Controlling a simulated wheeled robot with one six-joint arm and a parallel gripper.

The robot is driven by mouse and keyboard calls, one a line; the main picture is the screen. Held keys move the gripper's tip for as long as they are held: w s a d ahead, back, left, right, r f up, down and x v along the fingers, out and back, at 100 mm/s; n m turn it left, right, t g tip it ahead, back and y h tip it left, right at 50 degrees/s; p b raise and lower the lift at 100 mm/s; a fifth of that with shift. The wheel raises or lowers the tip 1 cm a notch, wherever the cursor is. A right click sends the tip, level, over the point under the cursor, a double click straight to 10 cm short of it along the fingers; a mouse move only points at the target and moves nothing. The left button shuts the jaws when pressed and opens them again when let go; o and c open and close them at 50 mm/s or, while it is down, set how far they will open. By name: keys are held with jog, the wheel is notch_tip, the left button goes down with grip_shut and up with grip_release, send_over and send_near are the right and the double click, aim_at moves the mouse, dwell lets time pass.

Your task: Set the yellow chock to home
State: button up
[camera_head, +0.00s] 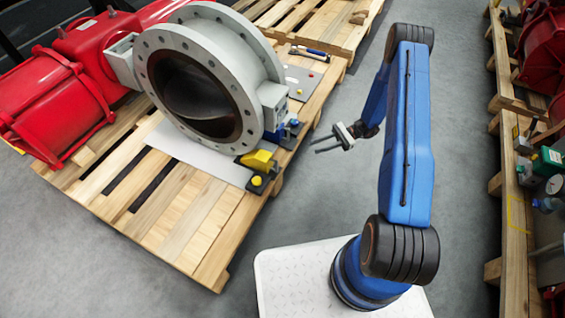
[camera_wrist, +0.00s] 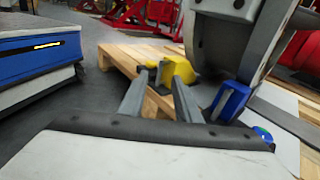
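The yellow chock (camera_head: 261,160) sits at the front right foot of the large grey valve ring, by a black base with a round yellow button (camera_head: 257,181). In the wrist view the yellow chock (camera_wrist: 179,70) shows beyond my fingers, near the pallet edge. My gripper (camera_head: 319,144) is open and empty, in the air to the right of the pallet and apart from the chock. Its two fingers (camera_wrist: 159,88) stand apart in the wrist view. I cannot tell whether the chock touches the ring.
The grey valve ring (camera_head: 247,117) stands on a wooden pallet (camera_head: 180,232) with a red actuator (camera_head: 60,105) behind it. A blue block (camera_head: 279,133) with a blue button is farther back, also in the wrist view (camera_wrist: 230,101). Bare floor lies right of the pallet; a loaded rack (camera_head: 515,215) stands far right.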

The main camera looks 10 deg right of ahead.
notch_tip(320, 180, down, 4)
jog(key=f+m+t+y, duration=0.1)
jog(key=s+a, duration=0.3)
jog(key=a, duration=1.4)
jog(key=shift+r, duration=0.25)
jog(key=shift+c, duration=0.2)
grip_shut()
